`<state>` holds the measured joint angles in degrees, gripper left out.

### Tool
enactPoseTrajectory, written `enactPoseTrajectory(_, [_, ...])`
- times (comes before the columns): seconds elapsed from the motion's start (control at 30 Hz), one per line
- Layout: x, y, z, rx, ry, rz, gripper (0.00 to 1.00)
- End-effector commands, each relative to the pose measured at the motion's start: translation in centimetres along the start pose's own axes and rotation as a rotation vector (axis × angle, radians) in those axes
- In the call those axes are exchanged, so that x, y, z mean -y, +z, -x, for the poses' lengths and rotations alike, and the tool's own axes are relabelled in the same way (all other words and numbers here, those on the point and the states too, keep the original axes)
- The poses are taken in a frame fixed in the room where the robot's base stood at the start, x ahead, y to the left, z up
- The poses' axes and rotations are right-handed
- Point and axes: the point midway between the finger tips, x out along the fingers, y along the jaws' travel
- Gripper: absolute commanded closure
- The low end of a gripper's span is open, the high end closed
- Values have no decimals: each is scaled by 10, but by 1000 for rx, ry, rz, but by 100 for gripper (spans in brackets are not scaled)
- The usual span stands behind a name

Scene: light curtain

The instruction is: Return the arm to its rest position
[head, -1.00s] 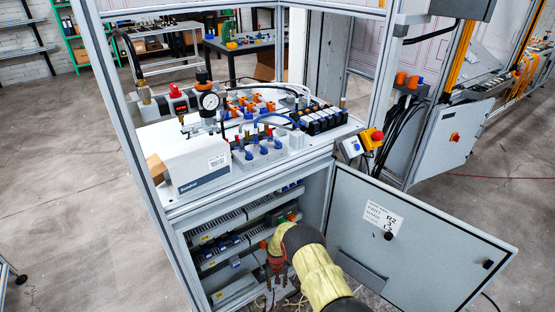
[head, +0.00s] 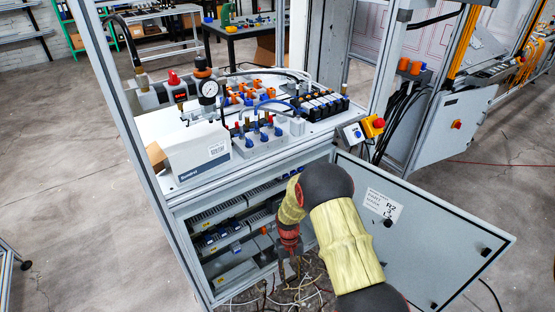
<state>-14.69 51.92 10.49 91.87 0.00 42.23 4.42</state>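My arm reaches in from the bottom of the head view, with yellow sleeves and black joints. It is bent in front of the open lower cabinet (head: 178,222) of the machine frame. My gripper (head: 288,270) hangs below a red wrist part at the cabinet opening, above loose wires (head: 300,292). It is small and dark against the wires, so I cannot tell whether its fingers are open or hold anything. My arm hides part of the cabinet's right side and the door's hinge side.
The grey cabinet door (head: 440,240) stands open close to the right of my arm. A frame post (head: 120,150) rises at the left. The worktop above holds a white box (head: 197,155), a gauge (head: 208,90) and valves. Bare floor (head: 60,180) lies at the left.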

Motion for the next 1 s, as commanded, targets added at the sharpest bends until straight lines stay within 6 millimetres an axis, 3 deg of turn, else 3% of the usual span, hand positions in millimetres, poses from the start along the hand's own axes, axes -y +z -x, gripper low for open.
enactPoseTrajectory(0.03, [-5,12,28,-10,-3,-2,61])
enactPoseTrajectory(0.1, [-11,28,59,-18,-6,-2,61])
enactPoseTrajectory(0.4, [-34,105,176,-79,-18,-9,61])
enactPoseTrajectory(0.7, [-55,192,265,-170,-27,-28,61])
enactPoseTrajectory(1.0, [-71,277,328,-294,-31,-60,61])
